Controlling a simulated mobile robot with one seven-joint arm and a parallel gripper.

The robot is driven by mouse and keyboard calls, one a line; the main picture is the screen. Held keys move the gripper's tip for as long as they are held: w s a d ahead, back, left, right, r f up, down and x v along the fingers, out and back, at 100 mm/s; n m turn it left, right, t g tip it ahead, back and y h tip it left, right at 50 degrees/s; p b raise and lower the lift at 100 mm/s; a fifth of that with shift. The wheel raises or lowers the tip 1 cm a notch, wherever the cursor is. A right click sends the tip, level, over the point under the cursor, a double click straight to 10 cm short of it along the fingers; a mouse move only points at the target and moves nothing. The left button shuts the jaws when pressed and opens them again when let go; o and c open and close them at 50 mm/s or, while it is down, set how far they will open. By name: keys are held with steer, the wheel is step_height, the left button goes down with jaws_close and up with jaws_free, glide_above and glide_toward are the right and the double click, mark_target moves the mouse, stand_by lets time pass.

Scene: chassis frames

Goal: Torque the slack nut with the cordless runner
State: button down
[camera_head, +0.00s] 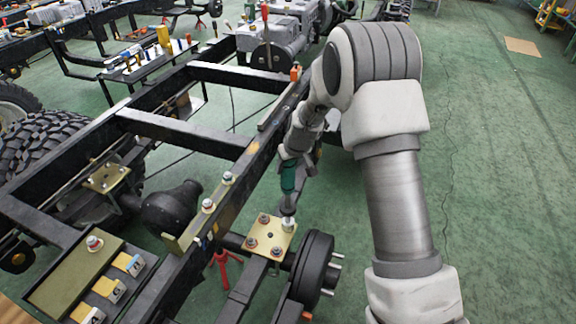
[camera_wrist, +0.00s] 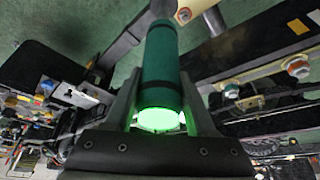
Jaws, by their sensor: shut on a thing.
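My gripper (camera_head: 294,157) is shut on the green cordless runner (camera_head: 288,177), which hangs nearly upright, nose down. Reddish nuts show at the plate's other corners: rear left (camera_head: 264,218), front left (camera_head: 251,242) and front right (camera_head: 277,252). Which nut is slack is not clear. In the wrist view the runner (camera_wrist: 162,60) lies between the fingers, with a glowing green ring.
The black chassis frame (camera_head: 184,129) runs along the left of the plate. A brake drum (camera_head: 312,268) with studs is close at right. Green floor (camera_head: 500,200) is open at right.

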stand_by(0.3)
steer(key=shift+r+p, duration=0.75)
steer(key=shift+r, duration=0.75)
steer(key=shift+w, duration=0.1)
steer(key=shift+r, duration=0.25)
steer(key=shift+r+p, duration=1.35)
steer(key=shift+r, duration=0.95)
